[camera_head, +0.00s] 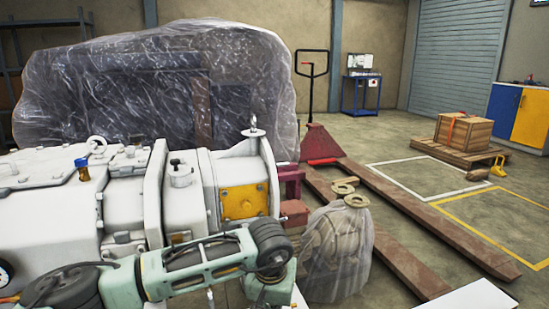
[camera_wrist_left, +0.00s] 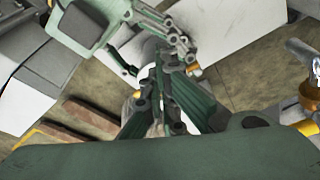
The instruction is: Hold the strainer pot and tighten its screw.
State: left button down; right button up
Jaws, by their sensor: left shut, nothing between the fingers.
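My left gripper (camera_wrist_left: 166,78) shows in the left wrist view with its two green fingers drawn together, shut and empty. A pale grey-green arm part with a grey jointed linkage (camera_wrist_left: 155,22) reaches in from the top left, close to its fingertips. It looks like my right gripper; whether it is open or shut is unclear. In the head view my left arm (camera_head: 200,260) crosses the lower left, and no gripper shows. I cannot clearly identify the strainer pot or its screw. A small lidded white fitting (camera_head: 180,172) stands on the white machine (camera_head: 130,205).
A plastic-wrapped load (camera_head: 150,85) stands behind the machine. A wrapped bundle (camera_head: 338,255) and a red pallet jack (camera_head: 400,225) are to the right. A silver and brass fitting (camera_wrist_left: 306,85) is at the wrist view's right edge.

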pick_arm(q)
jog(key=shift+w+f, duration=0.15)
jog(key=shift+w, duration=0.25)
pick_arm(e)
jog(key=shift+s, duration=0.1)
dwell(0.5)
pick_arm(q)
jog(key=shift+w+a, duration=0.2)
jog(key=shift+a, duration=0.2)
dwell(0.4)
jog(key=shift+s, duration=0.1)
jog(key=shift+s, duration=0.35)
pick_arm(e)
jog(key=shift+f, duration=0.1)
pick_arm(q)
notch_tip(320, 180, up, 6)
jog(key=shift+d, duration=0.2)
jog(key=shift+s+r, duration=0.1)
jog(key=shift+r, duration=0.1)
